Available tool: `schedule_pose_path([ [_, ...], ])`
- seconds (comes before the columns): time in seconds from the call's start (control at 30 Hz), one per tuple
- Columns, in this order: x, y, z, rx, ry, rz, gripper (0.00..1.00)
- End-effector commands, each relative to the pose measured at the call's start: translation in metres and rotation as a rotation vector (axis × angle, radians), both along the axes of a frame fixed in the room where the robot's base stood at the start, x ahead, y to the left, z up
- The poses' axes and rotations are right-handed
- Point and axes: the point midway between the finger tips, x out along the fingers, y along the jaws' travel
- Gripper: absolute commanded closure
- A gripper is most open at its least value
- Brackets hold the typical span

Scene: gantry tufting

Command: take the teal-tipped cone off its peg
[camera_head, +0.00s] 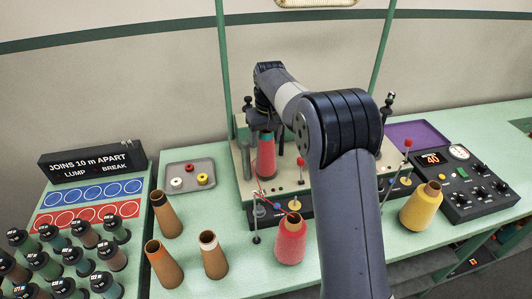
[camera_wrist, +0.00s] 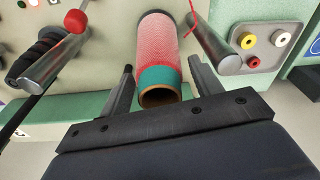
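The teal-tipped cone (camera_head: 266,158) has a red body and a teal band at its top. It stands upright at the pale green machine in the middle of the head view, and the peg inside it is hidden. In the wrist view the cone (camera_wrist: 160,45) points its teal band and brown tube end toward my gripper (camera_wrist: 162,88). The two fingers are apart, one on each side of the teal end, with gaps showing between them and the cone. In the head view my wrist is above the cone and its fingers are hard to make out.
A red cone (camera_head: 291,240) and a yellow cone (camera_head: 421,206) stand in front of the machine. Brown tubes (camera_head: 165,264) stand to the left, near a grey tray (camera_head: 188,173) of small spools. A control box (camera_head: 468,180) is at right.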

Motion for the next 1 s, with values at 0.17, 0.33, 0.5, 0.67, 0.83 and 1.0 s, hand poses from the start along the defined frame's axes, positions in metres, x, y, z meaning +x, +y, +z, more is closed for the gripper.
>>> schedule_pose_path([
  [0.17,0.0001,-0.0001,0.0003,0.0,0.0,0.0,0.54],
  [0.33,0.0001,-0.0001,0.0003,0.0,0.0,0.0,0.68],
  [0.5,0.0001,-0.0001,0.0004,0.0,0.0,0.0,0.82],
  [0.67,0.0001,-0.0001,0.0006,0.0,-0.001,0.0,0.89],
  [0.83,0.0001,-0.0001,0.001,0.0,-0.001,0.0,0.89],
  [1.0,0.0005,0.0001,0.0084,0.001,-0.002,0.0,0.89],
])
